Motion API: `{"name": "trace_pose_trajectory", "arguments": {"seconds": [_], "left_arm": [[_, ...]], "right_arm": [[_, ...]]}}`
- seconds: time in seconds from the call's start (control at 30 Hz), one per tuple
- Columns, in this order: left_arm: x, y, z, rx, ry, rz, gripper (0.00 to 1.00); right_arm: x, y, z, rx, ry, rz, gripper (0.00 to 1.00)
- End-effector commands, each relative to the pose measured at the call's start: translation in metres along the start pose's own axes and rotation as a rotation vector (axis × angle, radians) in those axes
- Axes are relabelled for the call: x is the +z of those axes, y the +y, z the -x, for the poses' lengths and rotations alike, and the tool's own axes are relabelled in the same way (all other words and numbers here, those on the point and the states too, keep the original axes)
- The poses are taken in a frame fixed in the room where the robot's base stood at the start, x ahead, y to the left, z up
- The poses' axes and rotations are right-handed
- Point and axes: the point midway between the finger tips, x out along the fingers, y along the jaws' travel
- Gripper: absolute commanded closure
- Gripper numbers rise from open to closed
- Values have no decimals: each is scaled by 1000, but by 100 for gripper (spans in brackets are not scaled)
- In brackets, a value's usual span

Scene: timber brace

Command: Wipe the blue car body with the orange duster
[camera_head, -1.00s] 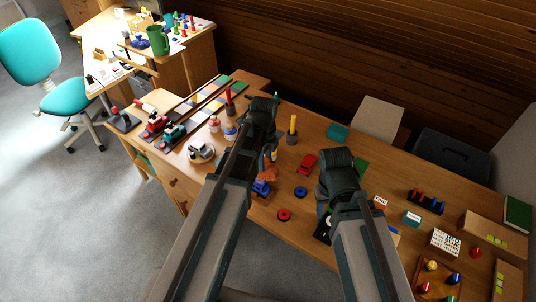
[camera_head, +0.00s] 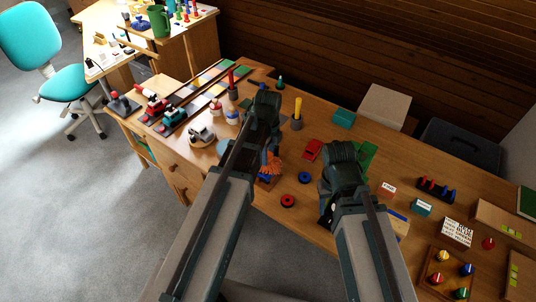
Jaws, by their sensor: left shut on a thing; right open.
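The orange duster (camera_head: 271,164) hangs below my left gripper (camera_head: 267,151), which is shut on it; the fingers are mostly hidden behind my arm. The blue car body (camera_head: 265,179) is right under the duster on the wooden table, and only a small part of it shows beside my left arm. The duster overlaps it in the picture; I cannot tell whether they touch. My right gripper (camera_head: 326,218) is open and empty, pointing down over the table to the right; its fingers are partly hidden by my arm.
A red car body (camera_head: 312,150), a blue ring (camera_head: 305,178) and a red ring (camera_head: 288,201) lie between my arms. A dark cup with a yellow stick (camera_head: 297,116) stands behind. A white toy on a round wooden base (camera_head: 202,136) is at the left. Blocks and pegs crowd the right.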

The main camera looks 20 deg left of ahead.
Motion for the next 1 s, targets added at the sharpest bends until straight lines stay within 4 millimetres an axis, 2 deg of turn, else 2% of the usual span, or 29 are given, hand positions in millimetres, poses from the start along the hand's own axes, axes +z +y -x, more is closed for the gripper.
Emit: {"name": "trace_pose_trajectory", "arguments": {"seconds": [0.57, 1.0], "left_arm": [[0, 0, -1, 0, 0, 0, 100], [0, 0, -8, 0, 0, 0, 100]], "right_arm": [[0, 0, -1, 0, 0, 0, 50], [0, -1, -8, 0, 0, 0, 50]]}}
